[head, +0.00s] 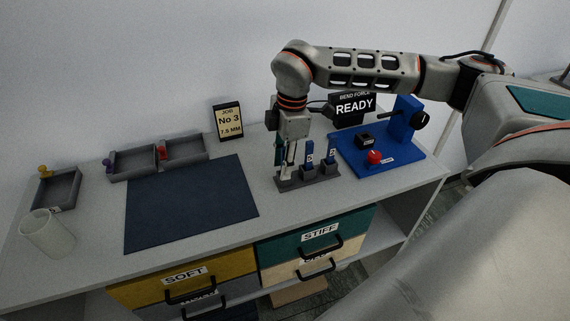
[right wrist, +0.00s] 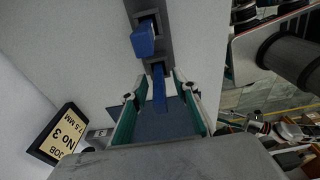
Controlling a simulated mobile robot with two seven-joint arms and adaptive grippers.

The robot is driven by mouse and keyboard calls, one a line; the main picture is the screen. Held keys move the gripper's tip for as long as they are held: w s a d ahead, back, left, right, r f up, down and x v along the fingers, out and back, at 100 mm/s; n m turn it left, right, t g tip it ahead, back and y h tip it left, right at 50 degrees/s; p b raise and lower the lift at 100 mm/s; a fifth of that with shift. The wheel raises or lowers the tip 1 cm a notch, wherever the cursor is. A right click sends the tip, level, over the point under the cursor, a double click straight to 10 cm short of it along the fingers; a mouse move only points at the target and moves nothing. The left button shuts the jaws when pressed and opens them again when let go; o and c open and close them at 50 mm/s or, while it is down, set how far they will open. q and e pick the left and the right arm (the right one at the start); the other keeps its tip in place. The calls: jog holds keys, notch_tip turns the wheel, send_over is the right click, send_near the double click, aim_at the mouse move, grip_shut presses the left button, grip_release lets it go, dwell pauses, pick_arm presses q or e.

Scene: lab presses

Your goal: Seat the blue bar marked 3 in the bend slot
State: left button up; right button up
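My right gripper (head: 287,170) points down over the left end of the grey bar rack (head: 310,182). In the right wrist view its two green-sided fingers (right wrist: 159,94) are open, one on each side of a blue bar (right wrist: 159,88), with gaps to it. Another blue bar (right wrist: 143,38) stands beside it in the rack. In the head view two upright blue bars (head: 309,150) (head: 331,158) show right of the gripper; the mark 3 cannot be read. The blue press (head: 385,165) carries a black block (head: 364,141), perhaps with the bend slot. My left gripper is out of view.
A dark mat (head: 190,203) lies clear; grey trays (head: 133,165) and a cup (head: 47,233) stand left.

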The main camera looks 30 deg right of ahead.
jog(key=shift+f, duration=0.25)
grip_shut()
jog(key=shift+r, duration=0.15)
